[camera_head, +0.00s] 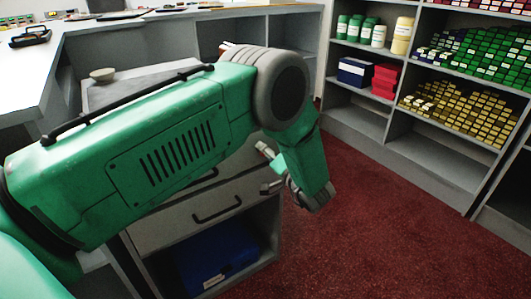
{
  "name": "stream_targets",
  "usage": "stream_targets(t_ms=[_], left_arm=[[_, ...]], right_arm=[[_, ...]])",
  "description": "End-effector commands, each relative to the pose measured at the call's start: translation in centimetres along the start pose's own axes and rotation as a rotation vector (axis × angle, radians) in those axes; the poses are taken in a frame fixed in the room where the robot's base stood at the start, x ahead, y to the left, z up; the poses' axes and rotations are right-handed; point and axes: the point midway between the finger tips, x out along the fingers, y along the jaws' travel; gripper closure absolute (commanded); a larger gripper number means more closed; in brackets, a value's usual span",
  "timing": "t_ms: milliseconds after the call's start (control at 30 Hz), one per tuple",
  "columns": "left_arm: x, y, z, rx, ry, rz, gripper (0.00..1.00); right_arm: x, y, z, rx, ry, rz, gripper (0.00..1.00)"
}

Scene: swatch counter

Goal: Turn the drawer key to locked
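My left arm, green with grey joints, crosses the head view from the left and bends down at the drawer unit. My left gripper (266,168) is at the right end of the drawer fronts, small and partly hidden by my forearm. Its two grey fingers point left and look spread apart, with nothing visible between them. A pale drawer front (160,229) with a dark bar handle (217,208) is below and left of the gripper. I cannot make out the key or its lock; my arm covers much of the upper drawer area. My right gripper is not in view.
Under the drawer, an open bay holds a blue box (221,262). A white counter (38,62) is at left, with a small bowl (102,75) on a grey surface. Shelves (450,178) of coloured swatches stand at right. The red carpet (370,230) between is clear.

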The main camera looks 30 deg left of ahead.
Motion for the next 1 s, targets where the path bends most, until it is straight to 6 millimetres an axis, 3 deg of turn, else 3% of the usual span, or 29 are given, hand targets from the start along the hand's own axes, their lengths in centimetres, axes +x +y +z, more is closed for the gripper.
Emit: stream_targets(t_ms=[100,200,667,1000], left_arm=[[0.0,0.0,0.0,0.000,0.000,0.000,0.71],[0.0,0.0,0.0,0.000,0.000,0.000,1.00],[-0.1,0.1,0.0,-0.046,-0.001,0.004,1.00],[-0.1,0.0,0.0,-0.277,-0.002,0.006,1.00]], right_arm=[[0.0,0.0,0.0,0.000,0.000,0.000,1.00],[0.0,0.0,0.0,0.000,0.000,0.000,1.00],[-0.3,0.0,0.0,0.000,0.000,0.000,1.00],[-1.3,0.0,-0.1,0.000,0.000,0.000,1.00]])
